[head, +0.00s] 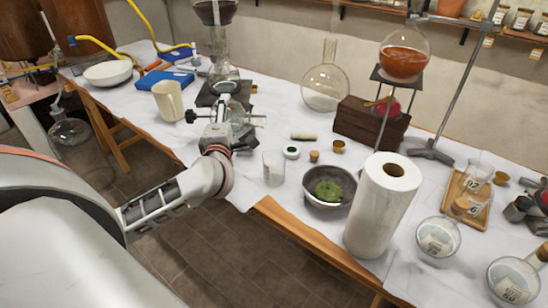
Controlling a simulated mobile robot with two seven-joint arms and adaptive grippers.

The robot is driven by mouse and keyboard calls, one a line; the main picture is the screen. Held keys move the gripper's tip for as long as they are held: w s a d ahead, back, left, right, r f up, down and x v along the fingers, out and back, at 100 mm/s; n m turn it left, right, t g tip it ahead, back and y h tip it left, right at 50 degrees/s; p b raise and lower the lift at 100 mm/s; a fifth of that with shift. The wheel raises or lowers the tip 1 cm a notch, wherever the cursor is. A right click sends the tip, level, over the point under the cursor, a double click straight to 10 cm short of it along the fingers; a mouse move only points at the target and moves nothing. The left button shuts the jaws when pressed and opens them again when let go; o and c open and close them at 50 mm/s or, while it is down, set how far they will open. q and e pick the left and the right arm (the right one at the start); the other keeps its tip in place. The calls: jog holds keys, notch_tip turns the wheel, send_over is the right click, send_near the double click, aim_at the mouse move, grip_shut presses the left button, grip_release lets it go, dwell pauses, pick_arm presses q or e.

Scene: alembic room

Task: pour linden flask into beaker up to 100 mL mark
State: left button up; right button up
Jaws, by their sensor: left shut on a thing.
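My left gripper (240,133) is shut on a clear glass vessel (234,110), probably a flask, held above the table's left part. The gripper hides much of it, and its contents and label cannot be made out. A clear, empty-looking beaker (273,169) stands upright on the white cloth, just right of and nearer than the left gripper. Its marks are too small to read. What looks like my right gripper (524,207) shows in part at the right edge; its fingers cannot be made out.
A grey bowl of green herb (342,198) and a paper roll (377,218) stand right of the beaker. Labelled flasks (437,238) (512,283) stand at the front right. A cream jug (169,101) is at left. Small corks and cups lie behind the beaker.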

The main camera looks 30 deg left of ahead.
pick_arm(q)
jog(key=shift+r+m+p, duration=0.35)
jog(key=shift+m+p, duration=0.05)
jog(key=shift+p, duration=0.05)
pick_arm(e)
jog(key=shift+w+r, duration=0.3)
jog(key=shift+r, duration=0.6)
dwell(2.3)
pick_arm(q)
jog(key=shift+d+r+m+t+p, duration=0.15)
jog(key=shift+r+m+t+p, duration=0.2)
jog(key=shift+r+p, duration=0.35)
pick_arm(e)
jog(key=shift+w+r, duration=0.2)
jog(key=shift+r, duration=0.7)
dwell(2.8)
